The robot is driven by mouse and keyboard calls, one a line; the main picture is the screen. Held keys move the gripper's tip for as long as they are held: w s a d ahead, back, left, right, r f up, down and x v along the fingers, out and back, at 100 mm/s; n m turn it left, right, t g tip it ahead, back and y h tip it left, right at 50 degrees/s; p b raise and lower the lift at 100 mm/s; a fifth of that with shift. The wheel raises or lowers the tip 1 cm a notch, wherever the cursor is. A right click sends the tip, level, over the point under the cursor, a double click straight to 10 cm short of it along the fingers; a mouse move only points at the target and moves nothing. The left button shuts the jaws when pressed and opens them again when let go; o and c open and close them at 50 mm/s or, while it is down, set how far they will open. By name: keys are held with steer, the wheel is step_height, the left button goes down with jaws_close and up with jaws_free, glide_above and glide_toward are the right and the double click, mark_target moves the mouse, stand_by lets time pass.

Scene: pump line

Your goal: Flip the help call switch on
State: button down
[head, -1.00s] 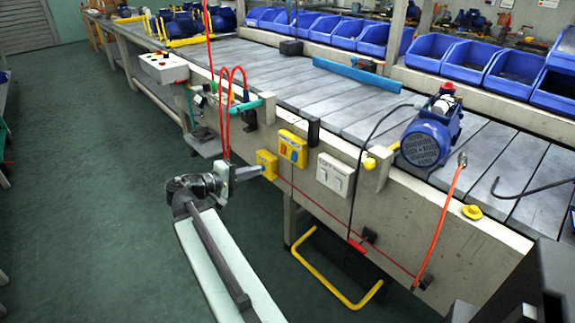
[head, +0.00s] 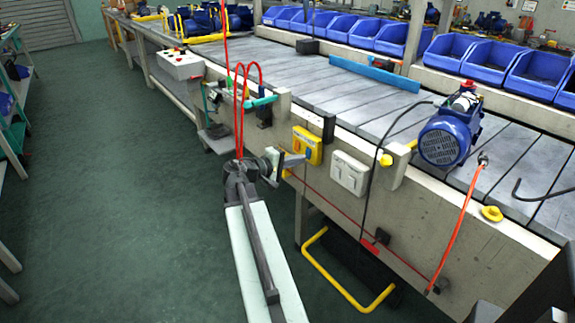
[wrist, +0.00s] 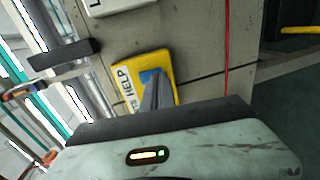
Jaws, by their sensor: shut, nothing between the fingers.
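The yellow help call switch box (head: 307,146) is on the side of the conveyor frame. In the wrist view the same box (wrist: 129,78) carries a label reading HELP. My gripper (head: 299,159) is shut and empty, with its tips at the left lower side of the box. In the wrist view the closed fingers (wrist: 152,92) overlap the box face, close to a blue patch (wrist: 149,75) that seems to be the switch. The fingers partly cover it, so I cannot tell its position or whether they touch it.
A white double switch (head: 349,173) is right of the box. A red cord (head: 330,199) runs below along the frame. A smaller yellow part (head: 287,173) is partly behind my gripper. Red looped hoses (head: 240,105) hang to the left. Green floor at left is open.

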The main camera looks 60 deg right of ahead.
steer(key=shift+s+d+f, duration=0.1)
steer(key=shift+s+d, duration=0.05)
steer(key=shift+d, duration=0.3)
steer(key=w+a+f+b, duration=0.1)
steer(key=w+a, duration=0.1)
steer(key=a, duration=0.4)
steer(key=w+a+f+b, duration=0.1)
steer(key=w+a+b, duration=0.1)
steer(key=a, duration=0.5)
steer(key=shift+f, duration=0.35)
